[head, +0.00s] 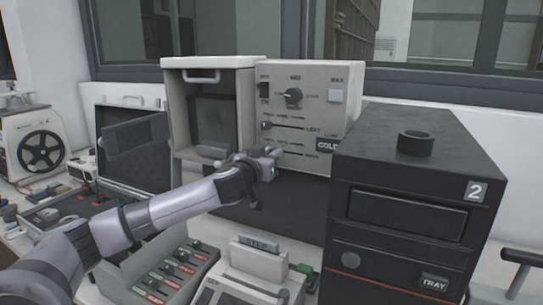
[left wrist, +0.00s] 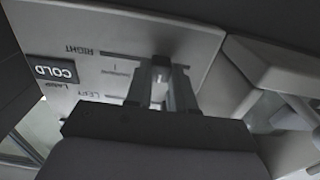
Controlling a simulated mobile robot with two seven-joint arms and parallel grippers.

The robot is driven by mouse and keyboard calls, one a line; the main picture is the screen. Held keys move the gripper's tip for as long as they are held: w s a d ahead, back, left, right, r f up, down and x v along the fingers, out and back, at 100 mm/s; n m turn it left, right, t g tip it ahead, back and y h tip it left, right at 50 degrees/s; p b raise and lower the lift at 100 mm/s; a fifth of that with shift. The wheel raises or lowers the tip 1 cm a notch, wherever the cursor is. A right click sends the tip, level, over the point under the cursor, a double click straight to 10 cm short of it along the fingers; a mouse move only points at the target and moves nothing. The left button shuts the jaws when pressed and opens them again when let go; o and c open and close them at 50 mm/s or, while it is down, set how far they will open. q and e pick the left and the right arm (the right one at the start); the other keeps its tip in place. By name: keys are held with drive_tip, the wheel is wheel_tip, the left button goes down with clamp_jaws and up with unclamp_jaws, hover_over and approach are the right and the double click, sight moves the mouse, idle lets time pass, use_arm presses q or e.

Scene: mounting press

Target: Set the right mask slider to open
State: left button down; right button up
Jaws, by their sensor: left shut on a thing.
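The right mask slider is the lower slot on the light grey control panel (head: 312,110). Its small knob (left wrist: 160,72) shows in the left wrist view between my two fingers, at the slot end away from the RIGHT label (left wrist: 76,51). My left gripper (head: 275,153) is shut on this knob; it also shows in the left wrist view (left wrist: 161,90). In the head view the gripper hides the knob and the slot's left end. The left mask slider knob (head: 266,125) sits at the left end of the upper slot. My right gripper is out of view.
A round dial (head: 293,97) is higher on the panel. A COLD sign (head: 328,144) is at its right edge. A black unit marked 2 (head: 420,165) stands close on the right. An open-fronted box (head: 209,70) is on the left. Below are a lever tray (head: 170,272) and a label printer (head: 252,268).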

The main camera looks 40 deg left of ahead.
use_arm(q)
drive_tip(key=a, duration=0.1)
drive_tip(key=a+b, duration=0.1)
drive_tip(key=shift+s+a, duration=0.35)
drive_tip(key=shift+s, duration=0.05)
drive_tip(key=c, duration=1)
unclamp_jaws()
drive_tip(key=shift+a, duration=0.15)
drive_tip(key=shift+o, duration=0.2)
